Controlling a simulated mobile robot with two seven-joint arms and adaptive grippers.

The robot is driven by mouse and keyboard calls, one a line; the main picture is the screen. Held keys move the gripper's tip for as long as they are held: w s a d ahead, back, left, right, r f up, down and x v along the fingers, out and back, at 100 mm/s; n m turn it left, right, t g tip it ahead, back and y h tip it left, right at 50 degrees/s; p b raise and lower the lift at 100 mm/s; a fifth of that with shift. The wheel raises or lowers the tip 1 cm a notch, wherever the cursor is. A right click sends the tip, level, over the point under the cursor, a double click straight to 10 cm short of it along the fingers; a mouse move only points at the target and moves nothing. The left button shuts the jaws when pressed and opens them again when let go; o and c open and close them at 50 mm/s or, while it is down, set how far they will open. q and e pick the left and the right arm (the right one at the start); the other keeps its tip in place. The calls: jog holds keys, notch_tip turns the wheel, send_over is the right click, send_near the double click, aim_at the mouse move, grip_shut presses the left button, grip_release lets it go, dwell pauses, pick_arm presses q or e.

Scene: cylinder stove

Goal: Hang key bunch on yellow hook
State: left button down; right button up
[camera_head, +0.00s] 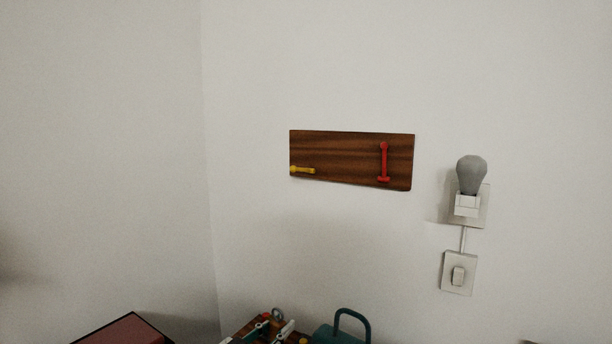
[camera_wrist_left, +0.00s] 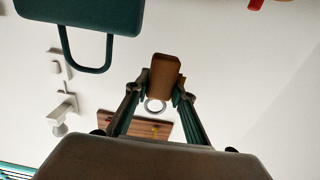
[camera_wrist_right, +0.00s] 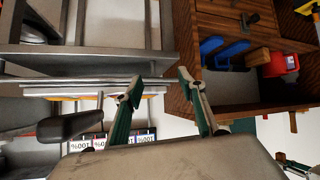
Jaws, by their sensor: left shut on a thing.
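A dark wooden board (camera_head: 340,155) is on the wall, with a yellow hook (camera_head: 302,170) at its lower left and a red hook (camera_head: 384,162) at its right. My left gripper (camera_head: 277,325) is at the bottom of the head view, below the board. In the left wrist view it is shut on the brown block of the key bunch (camera_wrist_left: 164,77). A metal ring (camera_wrist_left: 155,105) shows beside the block; no separate keys can be made out. The yellow hook (camera_wrist_left: 155,130) shows beyond the ring, apart from it. My right gripper (camera_wrist_right: 160,80) is open and empty.
A teal padlock-shaped object (camera_head: 353,318) stands right of my left gripper. A grey bulb (camera_head: 471,174) and a switch (camera_head: 458,275) are on the wall at right. A wooden shelf (camera_wrist_right: 225,100) is near my right gripper. The wall around the board is clear.

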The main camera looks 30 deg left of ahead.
pick_arm(q)
jog(key=w+a+r, duration=0.2)
jog(key=w+r, duration=0.1)
jog(key=r, duration=1.3)
jog(key=w+a+r, duration=0.2)
jog(key=w+r, duration=0.1)
jog(key=r, duration=1.3)
jog(key=shift+w+d+f+p, duration=0.1)
jog(key=shift+w+d, duration=0.05)
jog(key=shift+w, duration=2.1)
jog(key=shift+w+d+f+p, duration=0.1)
jog(key=shift+w, duration=2.1)
jog(key=shift+w+d+f+p, duration=0.1)
jog(key=shift+w+d, duration=0.05)
jog(key=shift+w, duration=2.1)
jog(key=shift+w+f, duration=0.4)
jog(key=shift+f, duration=0.15)
jog(key=shift+w+f, duration=0.15)
jog(key=shift+f, duration=0.2)
jog(key=shift+d+f, duration=0.1)
jog(key=shift+f, duration=0.25)
jog(key=c, duration=1.6)
grip_release()
jog(key=shift+c, duration=0.2)
jog(key=shift+w+r, duration=0.1)
